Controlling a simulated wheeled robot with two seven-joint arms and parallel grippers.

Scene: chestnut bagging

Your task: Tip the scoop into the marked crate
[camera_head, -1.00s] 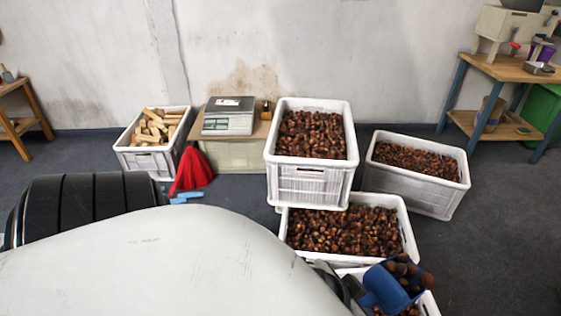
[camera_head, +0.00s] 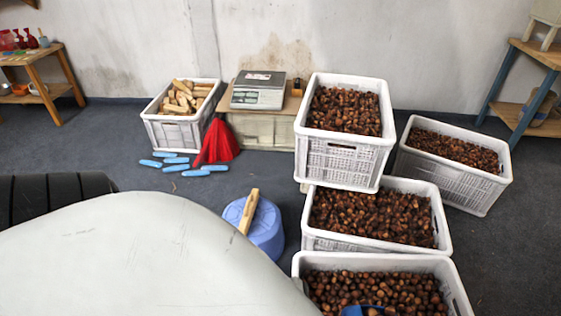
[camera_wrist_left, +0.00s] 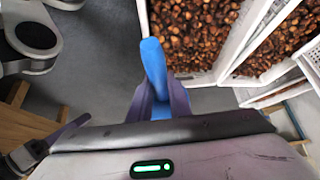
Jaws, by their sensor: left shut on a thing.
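The blue scoop (camera_head: 362,311) shows only as a small strip at the bottom edge of the head view, over the front crate (camera_head: 446,268) of chestnuts. In the left wrist view my left gripper (camera_wrist_left: 161,103) is shut on the scoop's blue handle (camera_wrist_left: 153,60). The scoop's bowl and what is in it are hidden. More white crates of chestnuts stand behind: a middle one (camera_head: 322,239), a raised one (camera_head: 342,158) and one at the right (camera_head: 440,180). I see no clear mark on any crate. My right gripper is not in view.
A blue round stool or tub (camera_head: 263,232) with a wooden piece (camera_head: 249,211) on it stands left of the crates. Blue packets (camera_head: 194,173), a red cone-like thing (camera_head: 216,143), a scale (camera_head: 258,91) and a crate of wood (camera_head: 172,130) lie farther back.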

